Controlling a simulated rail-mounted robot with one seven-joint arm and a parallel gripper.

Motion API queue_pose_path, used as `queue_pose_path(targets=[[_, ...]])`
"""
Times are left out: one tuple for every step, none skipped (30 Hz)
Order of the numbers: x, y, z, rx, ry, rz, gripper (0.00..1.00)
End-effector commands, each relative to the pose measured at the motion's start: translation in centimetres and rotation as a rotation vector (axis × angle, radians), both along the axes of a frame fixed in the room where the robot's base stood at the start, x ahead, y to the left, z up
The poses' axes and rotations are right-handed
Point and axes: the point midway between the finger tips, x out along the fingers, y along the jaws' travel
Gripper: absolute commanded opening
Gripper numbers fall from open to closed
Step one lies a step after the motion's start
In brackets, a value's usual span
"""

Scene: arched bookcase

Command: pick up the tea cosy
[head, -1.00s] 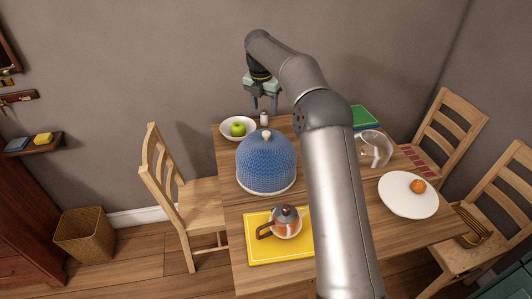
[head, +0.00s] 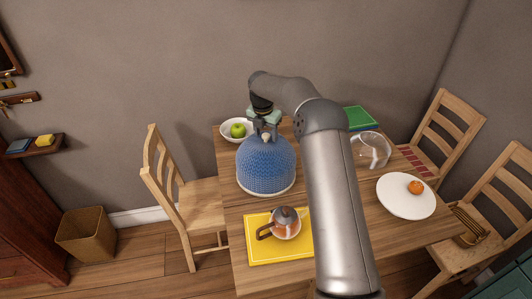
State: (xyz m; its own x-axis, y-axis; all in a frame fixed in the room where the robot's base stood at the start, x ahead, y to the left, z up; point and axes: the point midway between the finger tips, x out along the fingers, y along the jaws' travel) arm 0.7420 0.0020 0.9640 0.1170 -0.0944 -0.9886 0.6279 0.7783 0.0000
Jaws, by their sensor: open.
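The tea cosy (head: 266,168) is a blue knitted dome with a pale rim and a small pale knob (head: 266,137) on top. It stands upright on the wooden table, left of my arm. My gripper (head: 266,134) is open at the top of the cosy, with its fingers around or just beside the knob. I cannot tell whether the fingers touch it.
A white bowl with a green apple (head: 237,130) stands behind the cosy. A clear glass vessel (head: 373,150), a white plate (head: 407,200) with an orange (head: 415,187) and a green item (head: 361,118) lie right of my arm.

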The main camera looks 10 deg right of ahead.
Motion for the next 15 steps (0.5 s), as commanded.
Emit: queue_pose_path(targets=[[0.0,0.0,0.0,0.0,0.0,0.0,0.54],[0.0,0.0,0.0,0.0,0.0,0.0,0.54],[-0.01,0.01,0.01,0.0,0.0,0.0,0.51],[-0.01,0.01,0.01,0.0,0.0,0.0,0.43],[-0.01,0.01,0.01,0.0,0.0,0.0,0.34],[0.0,0.02,0.02,0.0,0.0,0.0,0.23],[0.0,0.02,0.02,0.0,0.0,0.0,0.15],[-0.01,0.01,0.03,0.0,0.0,0.0,0.07],[-0.01,0.01,0.03,0.0,0.0,0.0,0.0],[-0.01,0.01,0.03,0.0,0.0,0.0,0.0],[0.01,0.01,0.07,0.0,0.0,0.0,0.0],[0.01,0.01,0.07,0.0,0.0,0.0,0.0],[0.0,0.01,0.08,0.0,0.0,0.0,0.0],[0.01,0.02,0.08,0.0,0.0,0.0,0.0],[0.01,0.02,0.08,0.0,0.0,0.0,0.0]])
